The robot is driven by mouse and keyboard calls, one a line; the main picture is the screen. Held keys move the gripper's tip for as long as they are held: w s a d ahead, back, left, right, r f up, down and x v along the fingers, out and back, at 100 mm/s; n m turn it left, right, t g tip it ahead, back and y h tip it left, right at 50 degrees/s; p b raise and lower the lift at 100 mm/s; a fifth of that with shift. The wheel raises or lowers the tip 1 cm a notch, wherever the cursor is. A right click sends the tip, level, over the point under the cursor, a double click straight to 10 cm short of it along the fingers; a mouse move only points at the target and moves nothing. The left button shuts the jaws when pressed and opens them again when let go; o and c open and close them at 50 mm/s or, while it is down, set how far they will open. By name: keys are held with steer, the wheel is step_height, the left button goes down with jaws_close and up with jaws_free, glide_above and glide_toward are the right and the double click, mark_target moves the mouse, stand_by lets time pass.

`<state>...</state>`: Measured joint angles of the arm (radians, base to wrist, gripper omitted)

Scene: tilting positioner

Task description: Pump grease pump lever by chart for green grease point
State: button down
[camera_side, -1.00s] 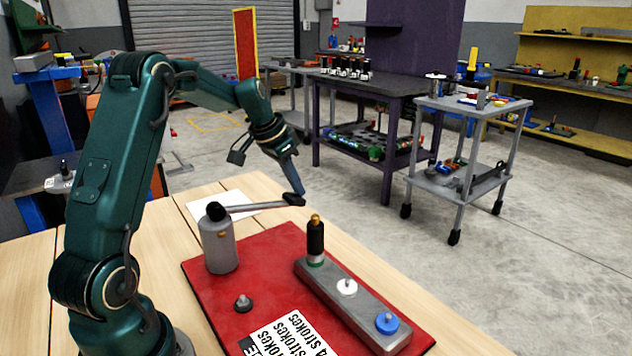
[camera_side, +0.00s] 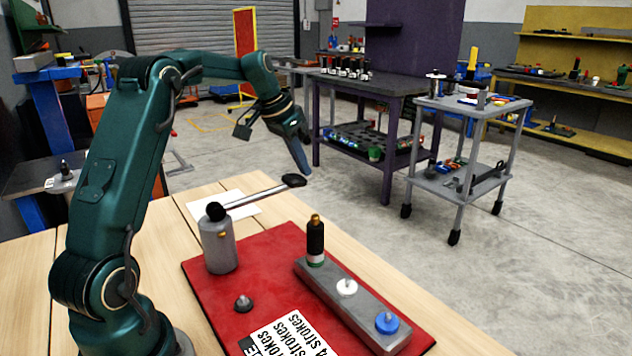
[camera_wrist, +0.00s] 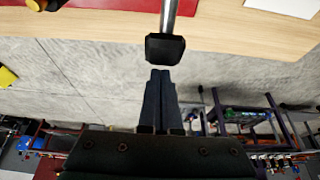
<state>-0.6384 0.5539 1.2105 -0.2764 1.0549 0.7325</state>
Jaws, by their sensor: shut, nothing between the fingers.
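The grease pump (camera_side: 218,243) is a grey cylinder with a black ball on top, at the back left of the red mat. Its lever (camera_side: 258,195) slopes up to the right and ends in a black grip (camera_side: 293,180). The grip also shows in the wrist view (camera_wrist: 165,48). My gripper (camera_side: 306,172) is shut and empty, just beyond the grip; in the wrist view its fingers (camera_wrist: 160,76) sit just below the grip. A black coupler with a brass tip (camera_side: 315,238) stands upright on the green point (camera_side: 315,263) of the grey block. The chart (camera_side: 290,338) reads "strokes", partly cut off.
The grey block (camera_side: 365,312) also bears a white point (camera_side: 346,287) and a blue point (camera_side: 387,322). A small dark cap (camera_side: 243,303) sits on the red mat (camera_side: 215,300). White paper (camera_side: 232,205) lies behind the pump.

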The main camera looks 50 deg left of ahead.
mark_target(287, 177)
steer(key=v, duration=0.9)
steer(key=shift+w+r, duration=0.3)
steer(key=shift+w, duration=0.05)
steer(key=shift+a+f+t, duration=0.1)
steer(key=shift+f+t, duration=0.9)
steer(key=shift+f, duration=0.85)
stand_by(1.4)
steer(key=shift+f, duration=4.1)
step_height(287, 177, up, 15)
